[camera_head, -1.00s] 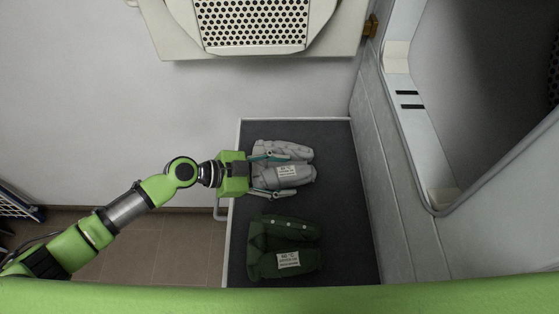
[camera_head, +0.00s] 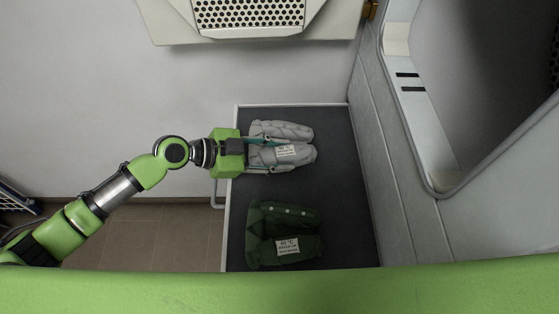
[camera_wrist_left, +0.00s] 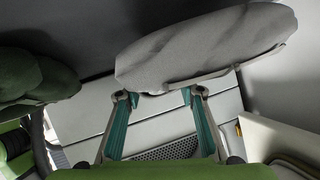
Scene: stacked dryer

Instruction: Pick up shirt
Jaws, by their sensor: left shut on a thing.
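In the left wrist view the grey shirt (camera_wrist_left: 205,45) sits at the fingertips of my left gripper (camera_wrist_left: 156,95); the exact contact is partly hidden. A dark green folded shirt (camera_head: 265,235) with a white label lies nearer, apart from the gripper. My right gripper is not in view.
The dark surface (camera_head: 345,190) has a pale rim and a handle on its left side. A large round-cornered opening (camera_head: 480,70) is in the pale machine at right. A perforated panel (camera_head: 250,12) is at the top. The surface's right part is bare.

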